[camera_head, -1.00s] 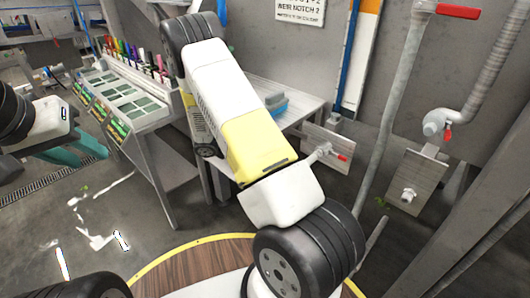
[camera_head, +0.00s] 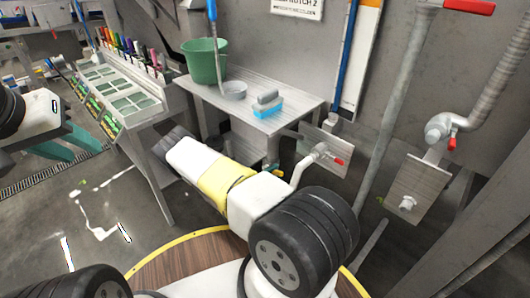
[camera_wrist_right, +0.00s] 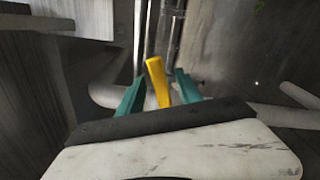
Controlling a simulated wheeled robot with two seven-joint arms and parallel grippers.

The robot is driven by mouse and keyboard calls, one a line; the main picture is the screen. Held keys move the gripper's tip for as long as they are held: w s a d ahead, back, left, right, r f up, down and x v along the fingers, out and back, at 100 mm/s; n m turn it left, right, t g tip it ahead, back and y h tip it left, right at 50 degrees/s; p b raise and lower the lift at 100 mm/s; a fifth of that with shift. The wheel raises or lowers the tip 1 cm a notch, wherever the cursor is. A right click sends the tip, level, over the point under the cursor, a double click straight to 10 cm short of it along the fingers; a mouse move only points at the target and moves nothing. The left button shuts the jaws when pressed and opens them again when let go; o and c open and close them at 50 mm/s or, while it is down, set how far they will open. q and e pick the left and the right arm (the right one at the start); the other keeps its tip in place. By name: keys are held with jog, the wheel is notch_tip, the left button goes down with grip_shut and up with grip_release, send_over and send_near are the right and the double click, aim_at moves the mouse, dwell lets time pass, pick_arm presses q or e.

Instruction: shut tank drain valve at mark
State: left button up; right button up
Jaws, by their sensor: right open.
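In the right wrist view, a yellow lever (camera_wrist_right: 157,80) stands between the two teal fingers of my right gripper (camera_wrist_right: 160,90), with a gap on each side. It looks like the drain valve's handle. A grey pipe (camera_wrist_right: 104,95) runs behind the left finger. The right gripper is open. No mark can be made out. My left gripper (camera_head: 68,143), with teal fingers, is at the left edge, far from the valve; its opening cannot be told.
Red-handled valves (camera_head: 340,161) (camera_head: 453,142) are on pipes at the right. A seed-tray bench (camera_head: 150,105) stands at the left.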

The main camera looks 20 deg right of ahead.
jog(key=shift+x, duration=2.25)
grip_shut()
